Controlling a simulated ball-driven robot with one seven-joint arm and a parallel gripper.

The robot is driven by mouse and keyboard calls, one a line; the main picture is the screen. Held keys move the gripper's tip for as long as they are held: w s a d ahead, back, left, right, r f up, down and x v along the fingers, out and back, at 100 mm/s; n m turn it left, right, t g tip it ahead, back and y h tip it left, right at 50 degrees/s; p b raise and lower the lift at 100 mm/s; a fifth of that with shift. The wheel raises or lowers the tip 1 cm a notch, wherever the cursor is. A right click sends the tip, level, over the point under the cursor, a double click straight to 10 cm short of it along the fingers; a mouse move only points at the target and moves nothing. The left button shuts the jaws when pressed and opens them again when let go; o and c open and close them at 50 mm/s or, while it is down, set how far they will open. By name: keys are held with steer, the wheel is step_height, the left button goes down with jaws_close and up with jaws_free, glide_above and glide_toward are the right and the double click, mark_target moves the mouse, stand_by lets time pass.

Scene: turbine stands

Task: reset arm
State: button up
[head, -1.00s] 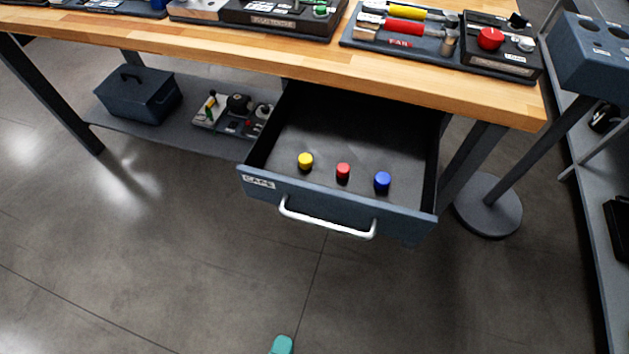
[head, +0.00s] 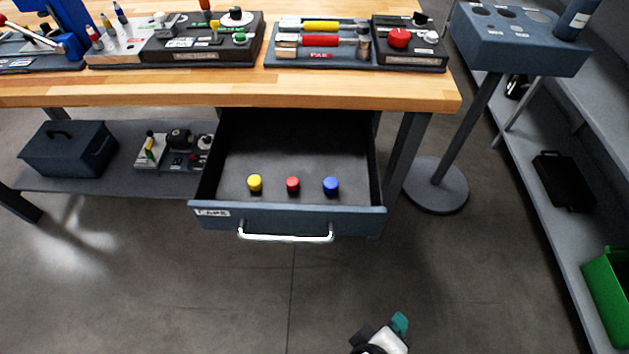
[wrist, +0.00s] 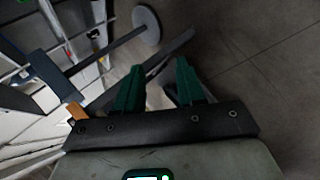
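My gripper (wrist: 161,88) shows in the wrist view with two green fingers standing apart and nothing between them. In the head view a teal fingertip and a white and black part of my gripper (head: 390,332) show at the bottom edge, over the floor. It is in front of the open drawer (head: 290,218) and apart from it. The rest of my arm is mostly out of view.
The drawer under the wooden workbench (head: 200,92) is pulled out and holds yellow (head: 255,183), red (head: 293,184) and blue (head: 331,186) caps. A round-based stand (head: 436,186) and a shelf with a green bin (head: 606,290) are at right. The floor in front is clear.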

steer(key=s+d+m+g+y+p, duration=0.1)
steer(key=s+d+m+g+y, duration=0.1)
steer(key=d, duration=0.5)
steer(key=s+d+m+g+y+p, duration=0.1)
steer(key=s+d+m+g+y, duration=0.2)
steer(key=d+m, duration=0.3)
steer(key=shift+s+d+y, duration=0.2)
steer(key=shift+d+y, duration=0.2)
